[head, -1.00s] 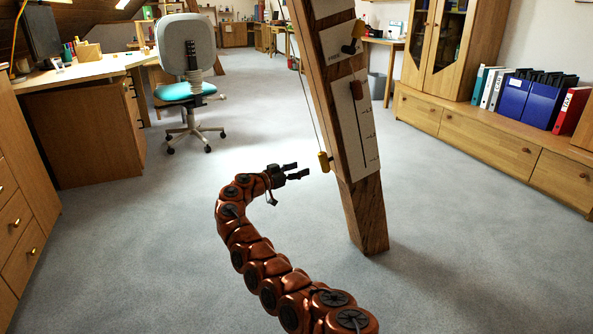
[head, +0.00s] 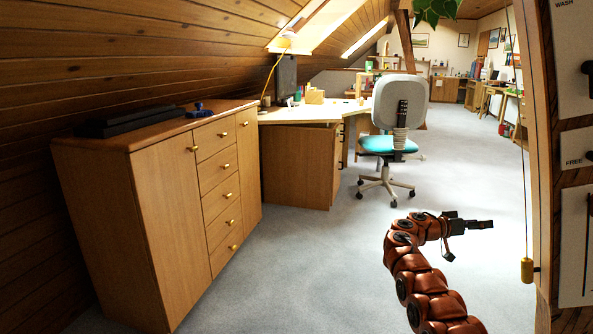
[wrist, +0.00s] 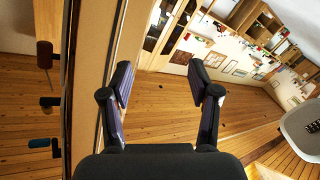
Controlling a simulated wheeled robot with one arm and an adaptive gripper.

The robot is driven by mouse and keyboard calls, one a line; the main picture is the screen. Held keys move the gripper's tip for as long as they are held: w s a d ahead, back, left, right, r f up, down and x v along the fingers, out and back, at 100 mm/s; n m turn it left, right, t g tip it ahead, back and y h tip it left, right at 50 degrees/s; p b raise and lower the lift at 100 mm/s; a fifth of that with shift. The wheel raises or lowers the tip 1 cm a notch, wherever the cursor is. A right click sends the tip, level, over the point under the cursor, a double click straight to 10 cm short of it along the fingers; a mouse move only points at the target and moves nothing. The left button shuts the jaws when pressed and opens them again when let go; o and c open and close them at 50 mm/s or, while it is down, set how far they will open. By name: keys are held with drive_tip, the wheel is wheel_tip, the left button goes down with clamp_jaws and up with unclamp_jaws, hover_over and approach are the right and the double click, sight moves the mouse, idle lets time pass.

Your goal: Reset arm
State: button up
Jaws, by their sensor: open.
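My arm is copper-red and segmented, and shows at the lower right of the head view. My gripper (head: 482,224) is dark and points right, toward the timber brace (head: 545,170) at the right edge. In the wrist view the two fingers of my gripper (wrist: 163,95) stand apart with nothing between them. The brace (wrist: 92,80) runs along the left of the wrist view, beside the left finger; I cannot tell the exact gap. A yellow pull (head: 527,270) hangs on a cord beside the brace.
A wooden cabinet (head: 160,215) with drawers stands at the left under the sloped ceiling. A desk (head: 300,165) and an office chair (head: 390,145) with a turquoise seat stand behind. The grey floor (head: 310,270) between the cabinet and my arm is clear.

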drive_tip(key=s+a+r+n+g+y+p, duration=0.15)
drive_tip(key=s+r+p, duration=0.3)
drive_tip(key=r, duration=0.45)
drive_tip(key=s+a+r+n+y+p, duration=0.1)
drive_tip(key=s+r+n+p, duration=0.3)
drive_tip(key=r, duration=0.5)
drive_tip(key=s+a+r+g+y+p, duration=0.1)
drive_tip(key=s+a+r+p, duration=0.1)
drive_tip(key=s+r+p, duration=0.4)
drive_tip(key=s+a+r+g+y+p, duration=0.1)
drive_tip(key=s+a+r+y+p, duration=0.15)
drive_tip(key=s, duration=0.45)
drive_tip(key=s+a+r+n+y+p, duration=0.2)
drive_tip(key=s+a+y+p, duration=0.4)
drive_tip(key=s+a, duration=1)
drive_tip(key=s+a+r+n+y+p, duration=0.3)
drive_tip(key=s+a+p, duration=1)
drive_tip(key=s, duration=0.9)
drive_tip(key=a+r+y, duration=0.2)
drive_tip(key=a, duration=0.1)
drive_tip(key=shift+n+y, duration=0.35)
drive_tip(key=shift+y, duration=0.05)
drive_tip(key=shift+d, duration=0.1)
